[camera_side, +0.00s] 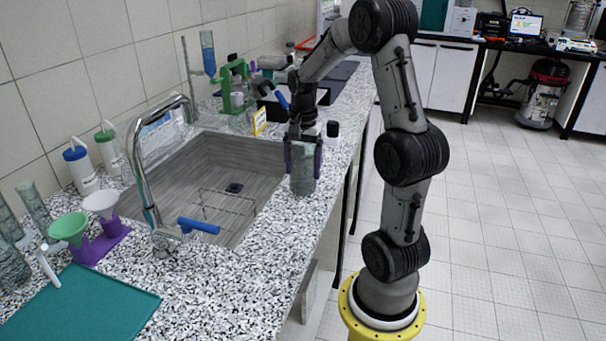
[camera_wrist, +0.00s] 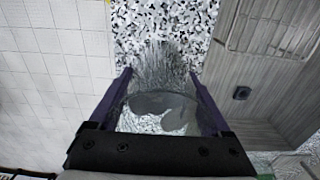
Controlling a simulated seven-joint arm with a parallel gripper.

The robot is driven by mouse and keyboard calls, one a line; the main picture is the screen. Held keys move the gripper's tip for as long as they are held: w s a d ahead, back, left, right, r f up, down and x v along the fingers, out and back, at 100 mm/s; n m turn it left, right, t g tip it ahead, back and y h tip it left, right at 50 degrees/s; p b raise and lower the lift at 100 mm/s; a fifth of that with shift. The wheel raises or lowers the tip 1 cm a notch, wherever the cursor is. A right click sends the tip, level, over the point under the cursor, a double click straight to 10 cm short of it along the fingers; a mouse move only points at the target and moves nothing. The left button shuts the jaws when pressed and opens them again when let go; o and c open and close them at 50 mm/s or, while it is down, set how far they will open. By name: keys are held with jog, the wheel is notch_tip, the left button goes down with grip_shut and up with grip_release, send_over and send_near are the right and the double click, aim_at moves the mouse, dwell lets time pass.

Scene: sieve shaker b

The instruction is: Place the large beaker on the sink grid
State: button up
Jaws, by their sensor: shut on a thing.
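A clear glass beaker (camera_side: 303,172) is upright between the fingers of my gripper (camera_side: 303,152) at the sink's right edge in the side view. I cannot tell whether its base touches the counter. In the wrist view my gripper (camera_wrist: 163,108) is shut on the beaker (camera_wrist: 160,95), with one purple finger on each side of it. The sink (camera_side: 215,165) is to the left of the beaker in the side view. A thin wire grid (camera_side: 222,203) is in the sink's near part; it also shows in the wrist view (camera_wrist: 265,28) at the upper right.
A yellow sign (camera_side: 260,120) and a green stand (camera_side: 232,85) are behind the sink. A teal mat (camera_side: 85,305) lies at the near left.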

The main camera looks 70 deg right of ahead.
notch_tip(320, 180, up, 8)
jog(key=w+a+f+n, duration=0.4)
jog(key=w+a+n, duration=0.1)
jog(key=a+n, duration=0.1)
jog(key=w+a+f+n, duration=0.3)
jog(key=w+a+n, duration=0.3)
jog(key=w+a+f+n, duration=0.4)
jog(key=w+a+n, duration=0.1)
jog(key=a+n, duration=0.1)
jog(key=shift+w+f, duration=0.15)
jog(key=shift+f, duration=0.15)
